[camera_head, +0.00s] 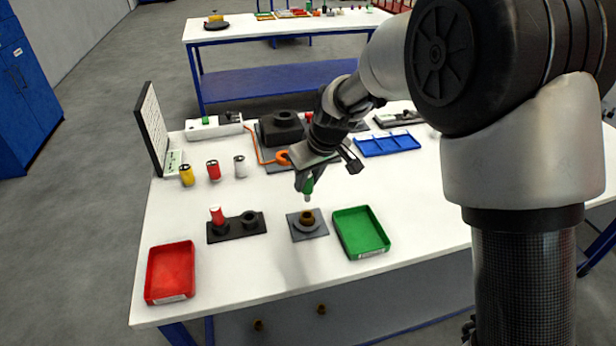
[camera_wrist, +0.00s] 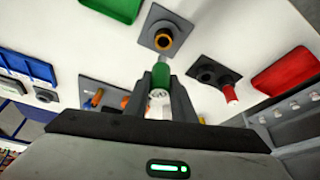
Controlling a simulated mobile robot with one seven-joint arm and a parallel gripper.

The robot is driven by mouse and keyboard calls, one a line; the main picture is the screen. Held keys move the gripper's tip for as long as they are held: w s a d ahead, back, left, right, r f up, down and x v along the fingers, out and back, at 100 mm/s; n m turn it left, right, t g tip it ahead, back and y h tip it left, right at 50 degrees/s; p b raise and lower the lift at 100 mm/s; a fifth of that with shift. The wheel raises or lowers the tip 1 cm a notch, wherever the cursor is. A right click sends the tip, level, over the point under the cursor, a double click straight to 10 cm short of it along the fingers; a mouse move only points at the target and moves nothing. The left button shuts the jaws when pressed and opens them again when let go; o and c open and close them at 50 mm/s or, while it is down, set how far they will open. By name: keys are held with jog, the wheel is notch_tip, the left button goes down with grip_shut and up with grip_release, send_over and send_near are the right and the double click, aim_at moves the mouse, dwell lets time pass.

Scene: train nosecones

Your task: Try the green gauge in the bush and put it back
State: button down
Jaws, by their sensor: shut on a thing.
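My gripper (camera_head: 308,182) is shut on the green gauge (camera_head: 308,187), which has a green handle and a pale lower end. It holds the gauge upright above the bush (camera_head: 307,218), a brass ring on a grey square plate. In the head view the gauge's tip appears just above the bush opening, apart from it. In the wrist view the green gauge (camera_wrist: 160,76) sits between the fingers, and the bush (camera_wrist: 163,40) lies just beyond it. A black two-place stand (camera_head: 236,227) is left of the bush, with a red gauge (camera_head: 217,214) in its left place and its right place empty.
A red tray (camera_head: 170,271) is at the front left, and a green tray (camera_head: 361,232) is right of the bush. Yellow, red and white cylinders (camera_head: 213,170) stand behind the stand. A blue divided tray (camera_head: 387,144) and a dark block (camera_head: 283,127) are farther back.

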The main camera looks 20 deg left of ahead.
aim_at(309, 200)
jog(key=shift+f+b, duration=1.45)
jog(key=shift+f, duration=0.85)
jog(key=shift+f+b, duration=0.25)
jog(key=shift+b, duration=0.05)
jog(key=shift+f+b, duration=1.6)
jog(key=shift+b, duration=0.3)
dwell(3.5)
